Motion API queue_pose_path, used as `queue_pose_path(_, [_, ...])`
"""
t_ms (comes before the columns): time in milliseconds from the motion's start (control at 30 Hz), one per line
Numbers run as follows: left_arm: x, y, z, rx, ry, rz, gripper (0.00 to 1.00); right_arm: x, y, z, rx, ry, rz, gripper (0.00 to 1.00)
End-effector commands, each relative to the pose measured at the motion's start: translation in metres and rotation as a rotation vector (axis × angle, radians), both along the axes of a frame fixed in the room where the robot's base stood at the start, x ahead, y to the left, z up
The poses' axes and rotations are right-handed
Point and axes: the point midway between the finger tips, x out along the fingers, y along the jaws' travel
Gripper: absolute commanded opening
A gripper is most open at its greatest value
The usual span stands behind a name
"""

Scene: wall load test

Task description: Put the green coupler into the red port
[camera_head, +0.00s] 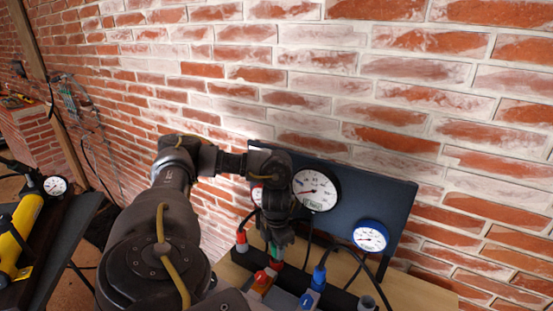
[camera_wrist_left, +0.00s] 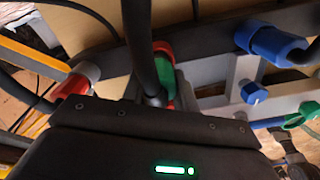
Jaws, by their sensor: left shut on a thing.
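In the head view my left gripper (camera_head: 277,238) points down in front of the gauge panel, shut on the green coupler (camera_head: 273,250). The coupler's green body also shows in the left wrist view (camera_wrist_left: 165,68), partly hidden by a black hose and the gripper. A red port (camera_wrist_left: 161,46) shows as a red ring on the dark rail, right at the coupler's far end. They look in line and touching or nearly so; how deep the coupler sits cannot be told. My right gripper is not in view.
A dark panel (camera_head: 385,197) carries a white gauge (camera_head: 315,190) and a blue-rimmed gauge (camera_head: 370,236). On the rail, a red connector (camera_wrist_left: 75,83) sits left of the coupler and a blue connector (camera_wrist_left: 270,42) right. A blue valve knob (camera_wrist_left: 254,93) is close by. Black hoses hang around.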

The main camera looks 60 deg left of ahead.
Motion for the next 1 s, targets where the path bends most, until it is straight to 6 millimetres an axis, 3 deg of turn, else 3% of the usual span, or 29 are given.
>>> queue_pose_path(1000, [0.000, 0.000, -0.016, 0.000, 0.000, 0.000, 0.06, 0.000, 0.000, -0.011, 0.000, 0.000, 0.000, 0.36])
